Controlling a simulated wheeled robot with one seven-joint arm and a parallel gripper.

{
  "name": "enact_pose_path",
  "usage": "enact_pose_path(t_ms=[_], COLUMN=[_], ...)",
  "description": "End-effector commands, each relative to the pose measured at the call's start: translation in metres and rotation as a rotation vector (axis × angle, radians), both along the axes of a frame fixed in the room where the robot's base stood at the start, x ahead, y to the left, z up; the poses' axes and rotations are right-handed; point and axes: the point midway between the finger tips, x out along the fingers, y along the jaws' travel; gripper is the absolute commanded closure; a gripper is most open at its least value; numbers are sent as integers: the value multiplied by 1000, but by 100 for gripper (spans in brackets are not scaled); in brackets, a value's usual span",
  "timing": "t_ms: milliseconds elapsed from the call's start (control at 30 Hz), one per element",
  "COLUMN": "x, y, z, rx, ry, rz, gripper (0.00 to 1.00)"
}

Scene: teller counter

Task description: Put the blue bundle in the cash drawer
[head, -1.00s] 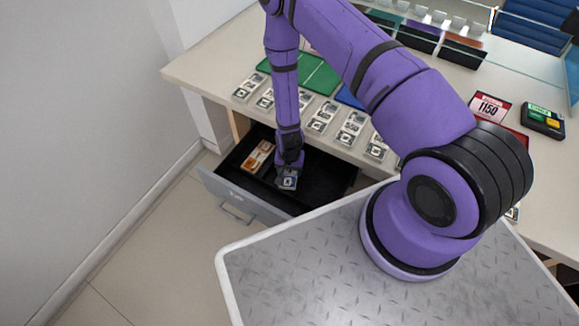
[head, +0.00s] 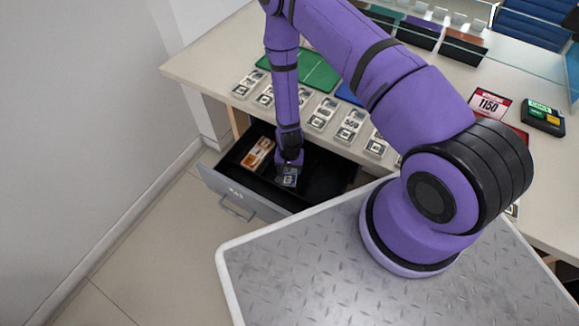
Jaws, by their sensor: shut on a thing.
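The cash drawer (head: 240,194) is pulled out below the counter, with a black inside and a grey front. My gripper (head: 289,165) points down into the drawer, near its middle. It is shut on the blue bundle (head: 288,180), a small bluish-grey stack that shows below the fingers. I cannot tell whether the bundle touches the drawer floor. The fingertips are partly hidden by the wrist and the bundle. An orange-brown bundle (head: 258,153) lies in the left part of the drawer, apart from the blue one.
A wall stands at the left. The right part of the drawer looks empty.

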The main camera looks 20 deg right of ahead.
Motion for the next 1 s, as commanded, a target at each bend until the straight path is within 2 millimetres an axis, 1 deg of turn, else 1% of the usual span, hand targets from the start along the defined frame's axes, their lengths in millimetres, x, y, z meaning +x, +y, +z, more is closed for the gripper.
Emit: enact_pose_path(t_ms=[133, 167, 200, 267, 300, 567, 667, 767, 1000], x=[0, 0, 0, 0, 0, 0, 0, 1, 1], y=[0, 0, 0, 0, 0, 0, 0, 0, 0], z=[-3, -3, -3, -3, -2, -2, 3, 14, 56], rx=[0, 0, 0, 0, 0, 0, 0, 0, 1], ry=[0, 0, 0, 0, 0, 0, -1, -2, -3], rz=[0, 0, 0, 0, 0, 0, 0, 0, 1], gripper=[66, 32, 23, 9, 7, 7, 7, 7, 7])
